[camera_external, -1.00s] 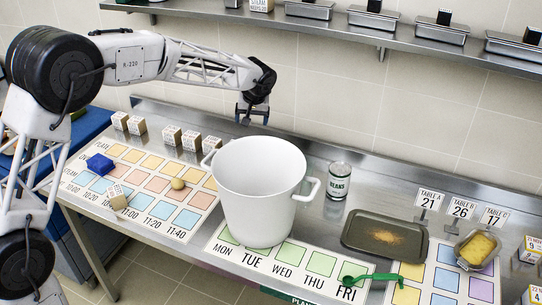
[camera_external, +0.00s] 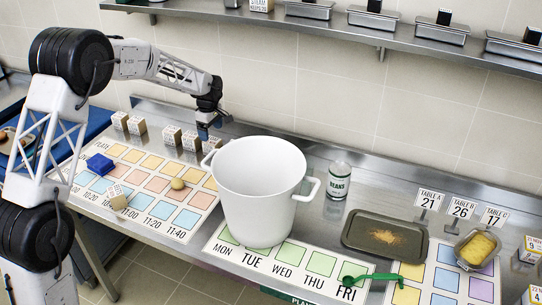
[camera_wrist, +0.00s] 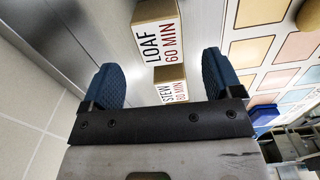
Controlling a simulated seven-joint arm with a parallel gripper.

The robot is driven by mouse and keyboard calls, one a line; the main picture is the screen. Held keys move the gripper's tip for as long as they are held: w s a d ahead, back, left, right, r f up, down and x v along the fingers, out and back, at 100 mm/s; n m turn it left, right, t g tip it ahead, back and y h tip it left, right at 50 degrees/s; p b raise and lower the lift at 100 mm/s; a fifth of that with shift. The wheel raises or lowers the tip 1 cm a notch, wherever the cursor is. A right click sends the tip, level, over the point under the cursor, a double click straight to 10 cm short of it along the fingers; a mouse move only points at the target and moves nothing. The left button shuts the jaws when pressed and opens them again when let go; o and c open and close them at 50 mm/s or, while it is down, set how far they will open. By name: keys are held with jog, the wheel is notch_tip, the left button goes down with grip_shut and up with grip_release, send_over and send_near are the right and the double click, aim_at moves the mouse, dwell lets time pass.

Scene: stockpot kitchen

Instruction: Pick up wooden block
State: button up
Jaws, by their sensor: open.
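Several labelled wooden blocks stand on the steel counter behind the planning mat. In the external view a block (camera_external: 172,135) and another block (camera_external: 191,140) stand left of my gripper (camera_external: 213,124). One more wooden block (camera_external: 116,198) sits on the mat's front part. In the wrist view the "LOAF 60 MIN" block (camera_wrist: 156,35) lies just beyond the fingertips, and the "STEW 60 MIN" block (camera_wrist: 171,84) shows between the fingers. My gripper (camera_wrist: 160,72) is open, with blue pads, and appears to hold nothing. Whether it touches a block cannot be told.
The large white pot (camera_external: 258,185) stands close to the right of my gripper. A blue block (camera_external: 100,165) and a round tan object (camera_external: 178,184) are on the mat. The wall shelf (camera_external: 320,27) runs above.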

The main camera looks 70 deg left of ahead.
aim_at(212, 140)
jog(key=shift+f, duration=1.25)
jog(key=shift+f, duration=0.1)
jog(key=shift+f, duration=2.55)
jog(key=c, duration=1.1)
jog(key=shift+r, duration=0.25)
